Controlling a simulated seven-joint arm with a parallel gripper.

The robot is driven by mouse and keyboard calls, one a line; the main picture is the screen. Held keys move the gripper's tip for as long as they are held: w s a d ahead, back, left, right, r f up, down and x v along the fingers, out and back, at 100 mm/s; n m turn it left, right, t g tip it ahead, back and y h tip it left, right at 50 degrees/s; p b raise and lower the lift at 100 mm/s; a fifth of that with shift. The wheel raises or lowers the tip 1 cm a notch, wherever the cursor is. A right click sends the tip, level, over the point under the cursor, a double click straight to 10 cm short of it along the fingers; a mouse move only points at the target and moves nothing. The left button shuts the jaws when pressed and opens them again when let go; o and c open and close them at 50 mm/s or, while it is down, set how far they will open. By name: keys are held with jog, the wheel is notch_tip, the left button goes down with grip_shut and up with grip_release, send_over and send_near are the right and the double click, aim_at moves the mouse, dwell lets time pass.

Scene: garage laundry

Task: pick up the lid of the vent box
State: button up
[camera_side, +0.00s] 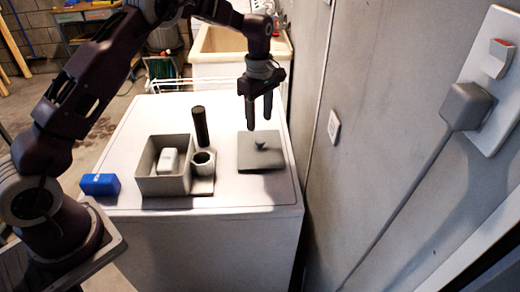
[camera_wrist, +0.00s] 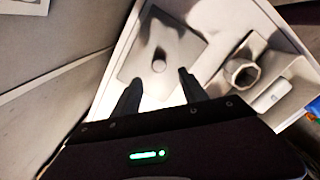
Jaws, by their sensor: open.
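The lid (camera_side: 260,155) is a flat grey square plate with a small knob in its middle. It lies on the white worktop, at the right near the wall. It also shows in the wrist view (camera_wrist: 183,46), with the round knob beyond my fingertips. The open grey vent box (camera_side: 166,184) stands to the left of the lid, with a white block (camera_side: 168,160) inside it. A short round pipe fitting (camera_side: 203,163) is at its right side. My gripper (camera_side: 259,125) is open and empty, above the lid and apart from it, with fingers pointing down.
A dark cylinder (camera_side: 200,127) stands upright behind the pipe fitting. A blue block (camera_side: 100,184) lies at the worktop's left edge. The grey wall (camera_side: 315,165) rises close to the lid's right. A sink (camera_side: 222,45) is behind. The worktop's back left is clear.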

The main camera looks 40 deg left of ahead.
aim_at(260, 140)
notch_tip(260, 140, down, 7)
jog(key=shift+f, duration=0.15)
grip_shut()
